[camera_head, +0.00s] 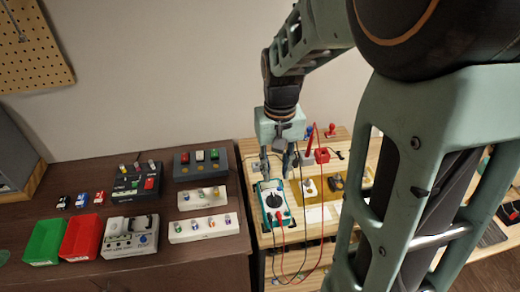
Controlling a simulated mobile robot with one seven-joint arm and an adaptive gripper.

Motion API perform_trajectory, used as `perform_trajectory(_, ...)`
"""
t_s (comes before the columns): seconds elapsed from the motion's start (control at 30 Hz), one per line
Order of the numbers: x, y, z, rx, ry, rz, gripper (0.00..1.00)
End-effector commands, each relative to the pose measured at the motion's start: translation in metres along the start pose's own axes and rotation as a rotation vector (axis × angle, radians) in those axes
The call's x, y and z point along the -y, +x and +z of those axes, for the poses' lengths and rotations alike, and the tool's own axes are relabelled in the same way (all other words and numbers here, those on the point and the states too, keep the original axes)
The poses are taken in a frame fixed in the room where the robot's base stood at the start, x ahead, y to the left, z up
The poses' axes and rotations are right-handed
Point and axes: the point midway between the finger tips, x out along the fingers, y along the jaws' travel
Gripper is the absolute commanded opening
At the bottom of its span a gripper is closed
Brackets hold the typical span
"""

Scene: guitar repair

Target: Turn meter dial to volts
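The meter (265,190) is a teal-edged box with a pale face. It lies on the light wooden bench, right of the dark table. Its round black dial (274,201) is in the middle of the face; the pointer setting and markings are too small to read. My gripper (276,174) points down at the far end of the meter, beyond the dial as seen here. Its two fingers are apart with nothing visible between them. I cannot tell whether a fingertip touches the meter. A red and a black lead run from the meter's near end.
A red block (321,155) stands right of my gripper. Leads loop over the bench (318,235) beside the meter. The dark table (205,258) holds a green bin (44,243), a red bin (80,238), a grey device (120,238) and several racks of small parts. My arm hides much of the right side.

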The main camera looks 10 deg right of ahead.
Motion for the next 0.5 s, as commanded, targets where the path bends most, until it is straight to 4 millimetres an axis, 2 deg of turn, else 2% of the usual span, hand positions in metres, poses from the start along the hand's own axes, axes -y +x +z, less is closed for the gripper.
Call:
perform_trajectory(0.3,0.0,0.059,0.001,0.006,0.003,-0.001,0.26)
perform_trajectory(0.5,0.0,0.087,0.001,0.003,0.003,-0.001,0.26)
